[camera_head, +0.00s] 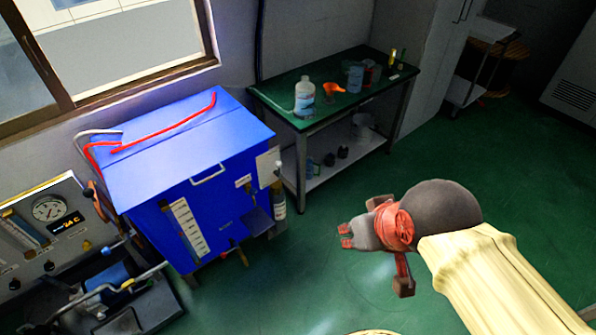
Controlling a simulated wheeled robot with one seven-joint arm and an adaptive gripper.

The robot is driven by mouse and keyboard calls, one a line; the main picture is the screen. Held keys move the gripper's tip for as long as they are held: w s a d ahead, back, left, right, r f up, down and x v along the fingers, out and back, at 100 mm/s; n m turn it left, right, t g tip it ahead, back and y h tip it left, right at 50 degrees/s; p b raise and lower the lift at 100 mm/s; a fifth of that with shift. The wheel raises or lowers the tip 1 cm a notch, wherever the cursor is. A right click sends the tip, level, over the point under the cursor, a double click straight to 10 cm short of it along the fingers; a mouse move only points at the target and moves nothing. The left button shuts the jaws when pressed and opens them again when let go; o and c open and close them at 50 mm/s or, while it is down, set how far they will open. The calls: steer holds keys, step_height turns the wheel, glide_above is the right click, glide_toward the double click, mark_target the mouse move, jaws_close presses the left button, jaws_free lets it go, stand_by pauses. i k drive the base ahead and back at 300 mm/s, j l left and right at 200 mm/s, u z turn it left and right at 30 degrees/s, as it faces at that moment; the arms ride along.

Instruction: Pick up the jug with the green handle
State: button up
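On the green-topped table (285,100) stand a clear, bluish jug-like vessel (355,77) and a reddish one (371,71) just to its right. They are small and dark in the view, and I cannot make out a green handle on either. My gripper (346,236) is at the lower middle right, over the green floor and well in front of the table. It points left, with its red-tipped fingers close together. Nothing is visible between them, but I cannot tell whether they are fully shut. It touches none of the vessels.
A white bottle (305,97) and an orange funnel (332,89) are on the same table. A big blue box (195,165) with red hose stands to its left, with a bottle (278,199) at its side.

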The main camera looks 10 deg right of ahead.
mark_target(310, 160)
steer(key=l+z, duration=0.1)
steer(key=l, duration=0.35)
steer(key=u, duration=2.45)
steer(key=z, duration=2.45)
steer(key=i+l, duration=0.25)
steer(key=i, duration=0.2)
steer(key=i+l, duration=0.25)
steer(key=i, duration=0.2)
steer(key=i+l+z, duration=0.1)
steer(key=i+l, duration=0.15)
steer(key=i, duration=0.15)
steer(key=i+l, duration=0.2)
steer(key=i, duration=0.25)
steer(key=i+l, duration=0.2)
steer(key=i, duration=0.25)
steer(key=z, duration=0.05)
